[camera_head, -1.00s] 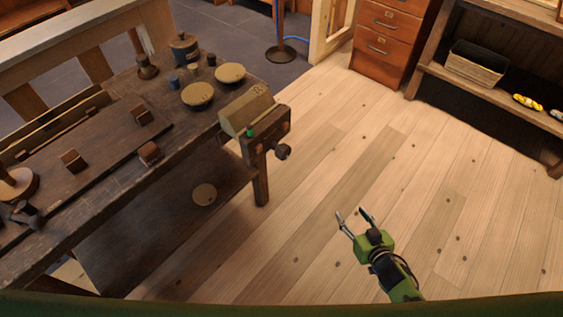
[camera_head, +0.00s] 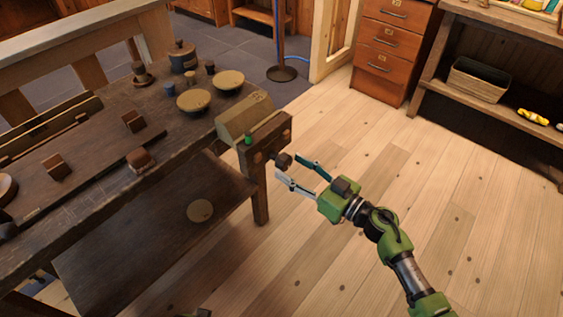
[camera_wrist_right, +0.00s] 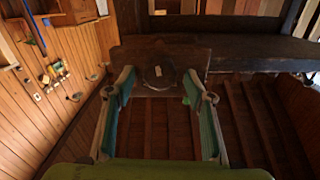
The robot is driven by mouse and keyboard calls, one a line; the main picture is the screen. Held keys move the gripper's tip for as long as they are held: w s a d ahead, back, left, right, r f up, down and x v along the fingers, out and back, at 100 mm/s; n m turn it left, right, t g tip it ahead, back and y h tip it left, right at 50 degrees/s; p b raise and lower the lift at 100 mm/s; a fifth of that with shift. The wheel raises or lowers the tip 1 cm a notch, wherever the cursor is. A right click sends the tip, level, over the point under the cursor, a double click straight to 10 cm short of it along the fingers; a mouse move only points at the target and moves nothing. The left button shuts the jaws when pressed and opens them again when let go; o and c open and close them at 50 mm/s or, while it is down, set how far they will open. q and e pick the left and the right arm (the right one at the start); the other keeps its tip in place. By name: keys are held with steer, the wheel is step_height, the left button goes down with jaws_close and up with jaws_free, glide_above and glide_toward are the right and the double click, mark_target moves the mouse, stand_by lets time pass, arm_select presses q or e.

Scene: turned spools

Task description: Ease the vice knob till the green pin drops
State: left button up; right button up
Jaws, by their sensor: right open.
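The vice knob (camera_head: 283,160) is a dark round knob on the front of the wooden vice jaw (camera_head: 276,133) at the bench's end. It also shows face-on in the right wrist view (camera_wrist_right: 158,75). The green pin (camera_head: 249,140) stands at the top of the jaw, its green tip showing and its lower part hidden. My right gripper (camera_head: 288,168) is open and points at the knob. In the right wrist view its fingers (camera_wrist_right: 158,88) spread to either side of the knob; I cannot tell whether they touch it. My left gripper is not clearly seen.
A tan block (camera_head: 245,115) sits behind the jaw. Round tan-topped pieces (camera_head: 194,100) and small blocks stand on the bench. A disc (camera_head: 200,211) lies on the lower shelf. The wooden floor right of the bench is clear up to the drawers (camera_head: 393,45).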

mark_target(288, 165)
arm_select(q)
steer(key=shift+w+r+b, duration=0.15)
steer(key=shift+w+r, duration=0.2)
steer(key=shift+r, duration=0.35)
steer(key=shift+w+r+b, duration=0.15)
steer(key=shift+w+r, duration=0.15)
steer(key=shift+r, duration=0.4)
arm_select(e)
steer(key=shift+x, duration=2.25)
steer(key=shift+c, duration=0.5)
steer(key=c, duration=1)
steer(key=shift+c, duration=0.2)
